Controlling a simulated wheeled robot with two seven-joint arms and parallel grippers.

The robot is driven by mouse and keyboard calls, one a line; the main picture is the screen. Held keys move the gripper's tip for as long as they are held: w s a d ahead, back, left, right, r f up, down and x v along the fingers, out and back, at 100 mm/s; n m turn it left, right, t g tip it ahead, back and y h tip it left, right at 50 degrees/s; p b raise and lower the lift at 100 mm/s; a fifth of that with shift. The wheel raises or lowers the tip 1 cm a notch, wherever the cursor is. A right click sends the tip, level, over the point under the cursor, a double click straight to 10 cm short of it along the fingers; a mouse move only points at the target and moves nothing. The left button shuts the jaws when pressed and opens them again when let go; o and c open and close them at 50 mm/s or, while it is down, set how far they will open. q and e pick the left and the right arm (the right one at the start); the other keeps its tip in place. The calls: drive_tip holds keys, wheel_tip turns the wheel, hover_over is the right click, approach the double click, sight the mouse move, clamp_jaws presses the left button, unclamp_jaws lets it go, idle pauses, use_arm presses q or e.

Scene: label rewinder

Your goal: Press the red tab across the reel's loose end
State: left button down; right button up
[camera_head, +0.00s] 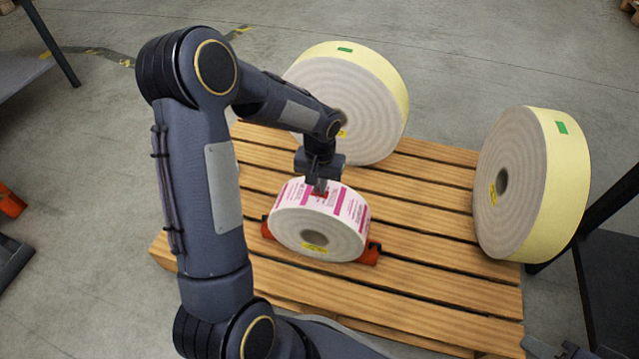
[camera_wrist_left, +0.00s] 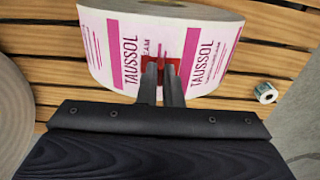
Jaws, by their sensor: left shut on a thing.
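The label reel (camera_head: 325,222), white with magenta print, stands on its rim in an orange cradle (camera_head: 371,254) on the pallet. Its printed face (camera_wrist_left: 110,50) fills the upper middle of the left wrist view. My left gripper (camera_head: 319,190) is above the reel with its fingers close together. It is shut on the red tab (camera_wrist_left: 172,64), which lies against the printed label surface between two text blocks. The fingers hide part of the tab. I cannot make out the reel's loose end clearly. A dark grey part, possibly of my right gripper (camera_head: 560,348), shows at the bottom right edge.
The slatted wooden pallet (camera_head: 430,225) bears two large cream rolls, one behind the reel (camera_head: 388,85) and one at right (camera_head: 560,190). A small roll (camera_wrist_left: 265,92) shows right in the left wrist view. The front slats are mostly clear.

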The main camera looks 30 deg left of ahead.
use_arm(q)
drive_tip(key=shift+f, duration=0.1)
drive_tip(key=c, duration=1.5)
unclamp_jaws()
wheel_tip(320, 180, up, 7)
drive_tip(key=p, duration=0.3)
drive_tip(key=shift+r, duration=0.2)
drive_tip(key=shift+s+r, duration=0.1)
drive_tip(key=shift+r, duration=0.4)
drive_tip(key=s+d+r+t+h, duration=0.1)
drive_tip(key=s+d+r+t, duration=0.1)
drive_tip(key=s+r, duration=0.7)
drive_tip(key=s+d+r+m+t+h, duration=0.1)
drive_tip(key=s+d+r+t, duration=0.15)
drive_tip(key=s, duration=0.35)
drive_tip(key=s+d+r+t+h, duration=0.1)
drive_tip(key=s+d+h, duration=0.15)
drive_tip(key=s, duration=0.45)
drive_tip(key=shift+y, duration=0.35)
wheel_tip(320, 180, up, 32)
drive_tip(key=p, duration=3.2)
drive_tip(key=shift+w+d+p, duration=0.1)
drive_tip(key=shift+d+p, duration=0.05)
drive_tip(key=shift+p, duration=0.25)
